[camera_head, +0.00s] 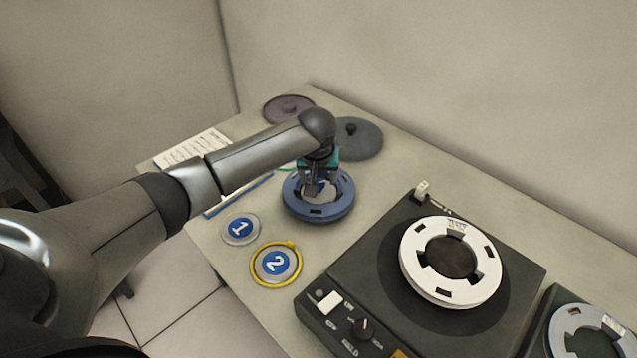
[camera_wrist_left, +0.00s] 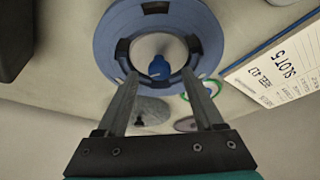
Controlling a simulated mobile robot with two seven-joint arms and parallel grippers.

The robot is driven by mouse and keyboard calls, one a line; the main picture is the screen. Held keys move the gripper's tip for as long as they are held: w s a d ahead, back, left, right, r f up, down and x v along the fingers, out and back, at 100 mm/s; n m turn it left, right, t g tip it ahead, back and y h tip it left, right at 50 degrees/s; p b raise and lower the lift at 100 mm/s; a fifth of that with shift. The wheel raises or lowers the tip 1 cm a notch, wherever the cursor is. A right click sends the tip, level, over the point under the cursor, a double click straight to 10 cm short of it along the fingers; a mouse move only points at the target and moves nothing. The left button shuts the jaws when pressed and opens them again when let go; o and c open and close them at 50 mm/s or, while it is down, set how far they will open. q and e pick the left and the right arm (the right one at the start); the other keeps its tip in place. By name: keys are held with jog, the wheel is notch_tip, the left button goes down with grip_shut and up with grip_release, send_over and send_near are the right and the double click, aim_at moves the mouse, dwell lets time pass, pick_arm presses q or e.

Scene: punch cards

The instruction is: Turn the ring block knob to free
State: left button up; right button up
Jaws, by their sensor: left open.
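A small black knob (camera_head: 362,328) with a pale pointer mark sits on the front panel of a dark device (camera_head: 345,283). Its lettering is too small to read surely. A white ring (camera_head: 482,257) with dark notches lies on top of the device. My left gripper (camera_head: 316,186) is well left of the knob, above a blue ring (camera_head: 313,210) on the table. In the left wrist view its two fingers (camera_wrist_left: 160,75) are spread apart over the opening of the blue ring (camera_wrist_left: 105,35), with a small blue piece (camera_wrist_left: 160,67) between them. My right gripper is not shown.
Discs marked 1 (camera_head: 241,229) and 2 (camera_head: 276,263) lie left of the device; a yellow ring surrounds disc 2. A white switch (camera_head: 329,302) is beside the knob. A second device with a grey ring (camera_head: 565,340) stands right. A paper card (camera_wrist_left: 285,65) lies near the blue ring.

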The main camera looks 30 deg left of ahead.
pick_arm(q)
jog(key=shift+w+a+f, duration=0.1)
jog(key=shift+w+f, duration=0.15)
jog(key=shift+f, duration=0.4)
grip_shut()
